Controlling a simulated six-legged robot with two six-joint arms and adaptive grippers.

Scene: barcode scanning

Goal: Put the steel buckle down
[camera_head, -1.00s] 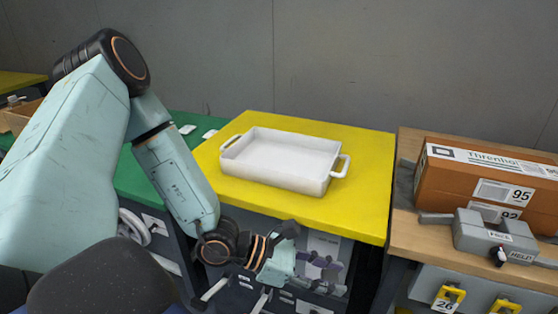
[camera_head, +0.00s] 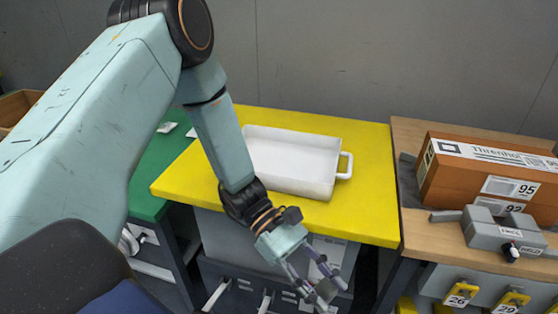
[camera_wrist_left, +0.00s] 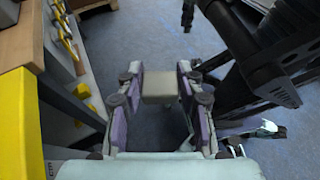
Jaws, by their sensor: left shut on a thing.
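My left gripper (camera_head: 320,284) hangs in front of the yellow table's front edge, with its fingers pointing down and to the right. It is shut on a small grey-beige block, the steel buckle (camera_wrist_left: 158,87), which sits between the two fingertips in the left wrist view. In the head view the buckle is small and mostly covered by the fingers. Beneath it the left wrist view shows floor. My right gripper does not show.
A white, empty two-handled tray (camera_head: 296,178) stands on the yellow table (camera_head: 371,190), partly behind my left arm. To the right, a wooden bench (camera_head: 408,128) carries a cardboard box (camera_head: 462,190) and a grey device (camera_head: 500,236). A green table (camera_head: 150,178) lies left.

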